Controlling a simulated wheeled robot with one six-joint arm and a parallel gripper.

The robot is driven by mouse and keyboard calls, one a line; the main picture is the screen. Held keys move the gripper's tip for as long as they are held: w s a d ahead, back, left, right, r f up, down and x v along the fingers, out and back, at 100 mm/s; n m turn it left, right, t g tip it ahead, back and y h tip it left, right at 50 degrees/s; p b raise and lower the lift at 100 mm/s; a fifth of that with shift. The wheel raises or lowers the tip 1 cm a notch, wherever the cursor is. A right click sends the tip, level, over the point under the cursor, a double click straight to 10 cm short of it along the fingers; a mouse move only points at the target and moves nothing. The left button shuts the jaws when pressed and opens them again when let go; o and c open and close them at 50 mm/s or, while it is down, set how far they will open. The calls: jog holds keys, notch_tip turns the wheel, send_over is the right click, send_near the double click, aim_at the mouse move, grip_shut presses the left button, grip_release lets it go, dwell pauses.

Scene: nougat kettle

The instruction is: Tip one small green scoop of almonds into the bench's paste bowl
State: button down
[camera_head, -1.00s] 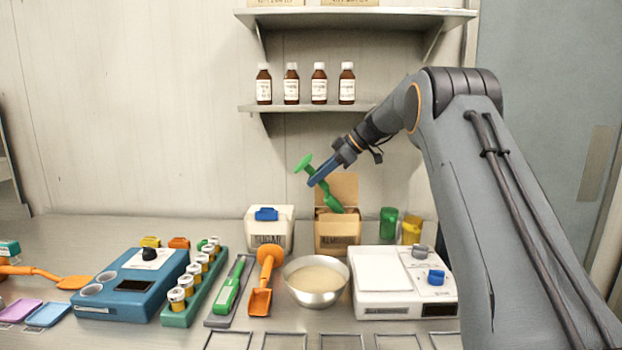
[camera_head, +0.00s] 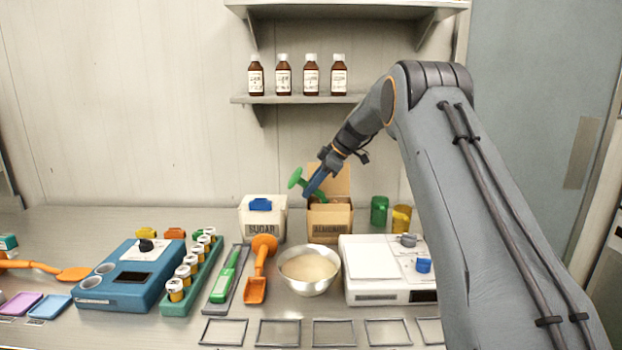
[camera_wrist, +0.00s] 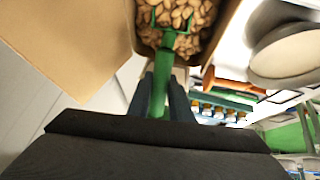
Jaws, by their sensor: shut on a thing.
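My gripper (camera_head: 316,184) is shut on the handle of the green scoop (camera_head: 296,178), over the almond box (camera_head: 330,222). In the wrist view the scoop (camera_wrist: 100,62) reaches down into the box, and its head is among the almonds (camera_wrist: 186,14). How full the scoop is cannot be told. The steel paste bowl (camera_head: 310,286) stands in front of the box and holds a pale paste (camera_head: 309,267). The bowl also shows at the upper right of the wrist view (camera_wrist: 285,55).
A sugar box (camera_head: 262,222) stands left of the almond box. A white scale (camera_head: 388,284) is right of the bowl. An orange scoop (camera_head: 258,275) lies left of the bowl. Green and yellow cups (camera_head: 380,210) stand behind the scale. Empty frames line the front.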

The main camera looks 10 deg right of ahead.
aim_at(293, 176)
jog(key=a+h, duration=0.1)
jog(key=h, duration=0.1)
jog(key=a+h+p, duration=0.1)
jog(key=h, duration=0.1)
jog(key=shift+w+a+f+g, duration=0.2)
jog(key=shift+a+g, duration=0.15)
jog(key=shift+g, duration=0.05)
jog(key=shift+w+a+r+n+h+p, duration=0.1)
jog(key=shift+a+r+n+h+p, duration=0.2)
jog(key=shift+a+r+h+p, duration=0.5)
jog(key=shift+w+a+f+h, duration=0.15)
jog(key=shift+a+h, duration=0.35)
jog(key=shift+a, duration=0.05)
jog(key=shift+v, duration=0.8)
jog(key=shift+h, duration=0.3)
jog(key=shift+w+a+r+p, duration=0.1)
jog(key=shift+r+p, duration=0.3)
jog(key=shift+r, duration=0.6)
jog(key=shift+w+a+r+p, duration=0.15)
jog(key=shift+r+p, duration=0.25)
jog(key=shift+r, duration=0.6)
jog(key=shift+s+r+g, duration=0.1)
jog(key=shift+g, duration=0.2)
